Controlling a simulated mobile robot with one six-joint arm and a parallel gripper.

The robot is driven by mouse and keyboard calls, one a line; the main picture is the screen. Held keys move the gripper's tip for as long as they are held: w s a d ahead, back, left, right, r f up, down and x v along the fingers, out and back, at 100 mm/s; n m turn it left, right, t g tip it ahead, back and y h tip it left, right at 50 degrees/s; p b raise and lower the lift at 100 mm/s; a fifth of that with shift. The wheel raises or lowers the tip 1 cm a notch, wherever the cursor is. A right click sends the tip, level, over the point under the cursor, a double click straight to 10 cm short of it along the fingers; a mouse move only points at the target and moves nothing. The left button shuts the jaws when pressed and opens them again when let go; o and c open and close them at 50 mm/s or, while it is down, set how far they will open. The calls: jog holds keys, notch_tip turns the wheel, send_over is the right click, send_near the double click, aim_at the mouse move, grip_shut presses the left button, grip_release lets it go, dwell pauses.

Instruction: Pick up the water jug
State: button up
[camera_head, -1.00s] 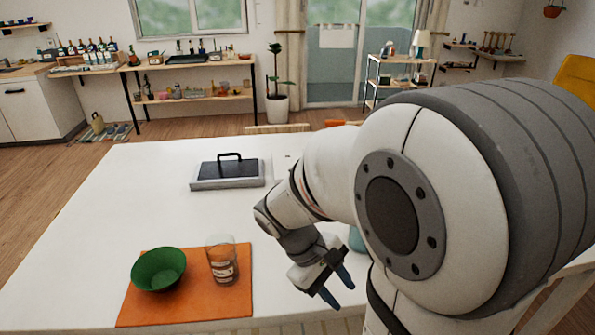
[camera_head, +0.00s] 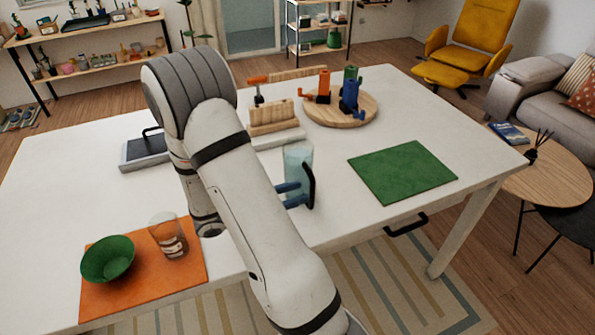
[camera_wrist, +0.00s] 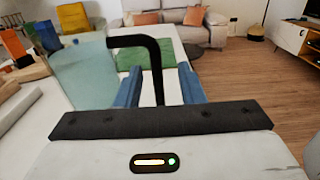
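The water jug (camera_head: 298,157) is clear, pale teal, with a black handle (camera_head: 310,183). It stands upright on the white table, right of my arm. In the wrist view the jug (camera_wrist: 88,72) is at the left, and its handle (camera_wrist: 155,62) reaches in between my two blue fingers. My gripper (camera_wrist: 160,72) is open, with one finger on each side of the handle and a visible gap. In the head view my gripper (camera_head: 297,193) is low beside the jug, and my arm hides its palm.
A green mat (camera_head: 402,172) lies right of the jug. Behind stand a wooden holder (camera_head: 273,117) and a round board (camera_head: 341,108) with coloured mugs. At the left, an orange mat (camera_head: 140,286) bears a green bowl (camera_head: 108,259) and a glass (camera_head: 168,237).

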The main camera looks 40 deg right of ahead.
jog(key=d, duration=0.1)
jog(key=d+p, duration=0.1)
jog(key=d, duration=0.1)
jog(key=d+r, duration=0.1)
jog(key=shift+s+d+p, duration=0.3)
jog(key=shift+p, duration=0.1)
jog(key=shift+d+f, duration=0.1)
jog(key=shift+d, duration=0.3)
grip_shut()
dwell(0.7)
